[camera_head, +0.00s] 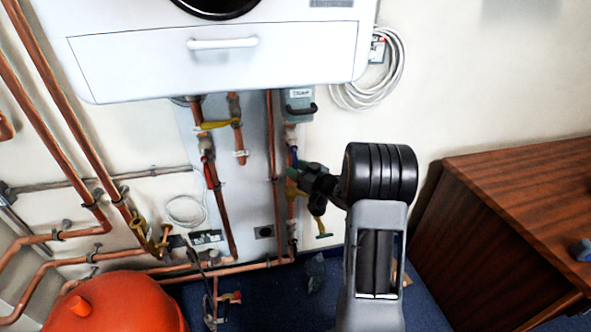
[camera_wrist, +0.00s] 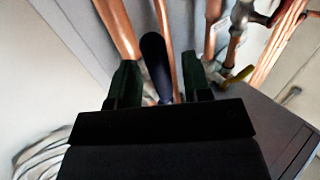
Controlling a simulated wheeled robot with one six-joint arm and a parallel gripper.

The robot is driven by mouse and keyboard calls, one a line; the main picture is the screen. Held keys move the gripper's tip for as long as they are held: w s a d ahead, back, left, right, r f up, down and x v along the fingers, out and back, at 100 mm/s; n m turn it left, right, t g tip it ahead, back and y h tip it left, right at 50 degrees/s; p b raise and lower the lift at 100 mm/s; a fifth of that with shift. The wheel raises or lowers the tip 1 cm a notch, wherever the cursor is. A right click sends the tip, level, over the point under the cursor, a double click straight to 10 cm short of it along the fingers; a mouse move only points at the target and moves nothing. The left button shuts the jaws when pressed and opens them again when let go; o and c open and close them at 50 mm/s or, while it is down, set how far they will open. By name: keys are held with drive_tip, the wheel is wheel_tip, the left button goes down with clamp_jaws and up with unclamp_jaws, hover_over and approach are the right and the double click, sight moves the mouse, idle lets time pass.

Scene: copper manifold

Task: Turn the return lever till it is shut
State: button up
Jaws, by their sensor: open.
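A dark blue lever (camera_wrist: 155,62) stands between the two fingers of my gripper (camera_wrist: 160,84) in the wrist view. The fingers are apart, and I see no clear contact with the lever. In the head view a small blue lever part (camera_head: 294,157) shows on the right-hand copper pipe, just above my gripper (camera_head: 298,182). No readable label tells me which lever is the return one. The lever's pivot and valve body are mostly hidden behind my gripper.
A white boiler (camera_head: 130,60) hangs above the pipes. A yellow lever (camera_head: 220,124) and a red lever (camera_head: 210,176) sit on pipes to the left. An orange vessel (camera_head: 120,305) stands lower left, and a wooden cabinet (camera_head: 500,220) at right. Coiled white cable (camera_head: 392,75) hangs upper right.

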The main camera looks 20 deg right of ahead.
drive_tip(key=shift+w+a, duration=0.2)
drive_tip(key=shift+w, duration=0.25)
drive_tip(key=shift+c, duration=0.3)
clamp_jaws()
